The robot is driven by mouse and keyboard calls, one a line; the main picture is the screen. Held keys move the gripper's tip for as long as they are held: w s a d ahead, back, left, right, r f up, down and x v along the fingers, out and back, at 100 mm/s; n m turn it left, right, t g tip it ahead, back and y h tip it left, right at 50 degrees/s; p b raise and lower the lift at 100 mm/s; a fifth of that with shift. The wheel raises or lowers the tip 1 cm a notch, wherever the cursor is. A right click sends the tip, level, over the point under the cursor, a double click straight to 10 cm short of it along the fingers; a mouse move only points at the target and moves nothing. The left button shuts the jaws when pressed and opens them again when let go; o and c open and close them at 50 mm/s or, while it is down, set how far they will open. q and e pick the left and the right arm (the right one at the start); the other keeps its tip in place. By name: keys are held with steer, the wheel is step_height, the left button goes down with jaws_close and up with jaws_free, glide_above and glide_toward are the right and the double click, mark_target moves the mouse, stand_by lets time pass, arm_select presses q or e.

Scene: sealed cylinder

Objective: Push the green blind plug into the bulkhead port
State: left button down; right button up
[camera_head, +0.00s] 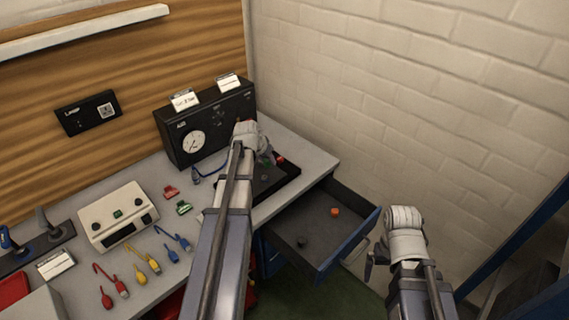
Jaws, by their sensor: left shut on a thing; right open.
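A black bulkhead panel box (218,128) with a round white dial stands at the back of the grey bench. The bulkhead port cannot be made out; my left arm covers part of the box's front. My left gripper (266,158) is at the box's right front, above a black tray (284,187). It is shut, and a small bit of green shows at its fingers, seemingly the green blind plug, mostly hidden. Whether it touches the box cannot be told. My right gripper (372,262) is open and empty, right of the open drawer.
The open drawer (318,252) juts out at the bench's right end, with an orange piece (335,211) and a dark piece inside. Red (171,192) and green (184,208) clips, coloured cables and a white meter (118,215) lie left of my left arm. A brick wall stands right.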

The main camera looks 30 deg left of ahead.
arm_select(q)
steer(key=shift+s+a+r, duration=0.15)
steer(key=shift+a+r, duration=0.4)
steer(key=shift+a, duration=0.2)
steer(key=shift+f, duration=0.1)
step_height(320, 180, down, 6)
steer(key=b, duration=0.5)
steer(key=shift+f+b, duration=0.4)
steer(key=shift+b, duration=0.4)
stand_by(1.6)
steer(key=shift+c, duration=2.3)
jaws_free()
steer(key=shift+r, duration=0.1)
